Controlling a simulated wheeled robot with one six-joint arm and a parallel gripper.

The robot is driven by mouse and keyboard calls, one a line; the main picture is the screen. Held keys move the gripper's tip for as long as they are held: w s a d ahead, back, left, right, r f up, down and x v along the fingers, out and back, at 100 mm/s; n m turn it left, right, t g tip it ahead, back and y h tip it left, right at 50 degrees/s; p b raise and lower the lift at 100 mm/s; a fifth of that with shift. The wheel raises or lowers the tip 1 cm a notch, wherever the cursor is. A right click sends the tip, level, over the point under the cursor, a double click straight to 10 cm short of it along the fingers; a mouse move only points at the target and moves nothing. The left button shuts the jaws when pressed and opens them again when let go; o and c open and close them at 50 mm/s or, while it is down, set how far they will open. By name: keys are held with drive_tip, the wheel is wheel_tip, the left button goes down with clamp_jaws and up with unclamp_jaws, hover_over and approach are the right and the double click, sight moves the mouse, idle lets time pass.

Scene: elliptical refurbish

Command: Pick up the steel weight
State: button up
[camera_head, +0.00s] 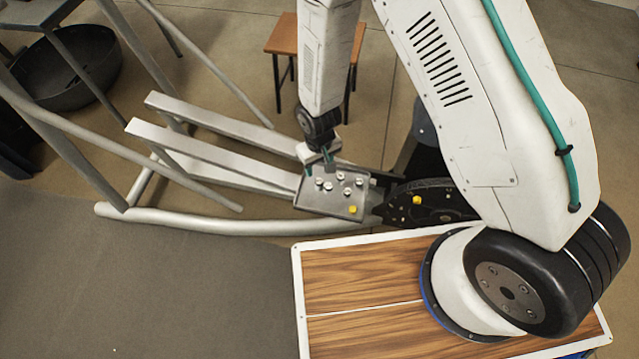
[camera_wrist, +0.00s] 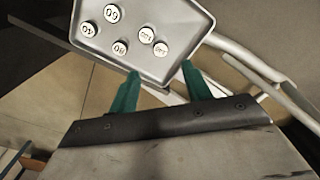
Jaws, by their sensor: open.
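Several round silver weights with dark number marks stand on a grey metal tray (camera_head: 322,203); one steel weight (camera_head: 346,191) is near its middle. In the wrist view the tray (camera_wrist: 187,22) is at the top, with weights marked 60 (camera_wrist: 112,13), 40 (camera_wrist: 89,29) and 80 (camera_wrist: 121,48), and two others at right whose marks are hard to read. My gripper (camera_head: 322,160) is at the tray's far side. In the wrist view its green fingers (camera_wrist: 161,68) are apart and empty, with the tray's edge beyond them. No weight is between the fingers.
A black disc (camera_head: 432,203) with a yellow knob is right of the tray. Grey metal rails (camera_head: 200,148) run left of it. A wooden stool (camera_head: 284,38) and a dark round bin (camera_head: 68,72) stand behind.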

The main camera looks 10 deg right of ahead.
sight(319, 181)
drive_tip(key=f, duration=0.9)
drive_tip(key=shift+s, duration=0.3)
drive_tip(key=shift+c, duration=0.3)
clamp_jaws()
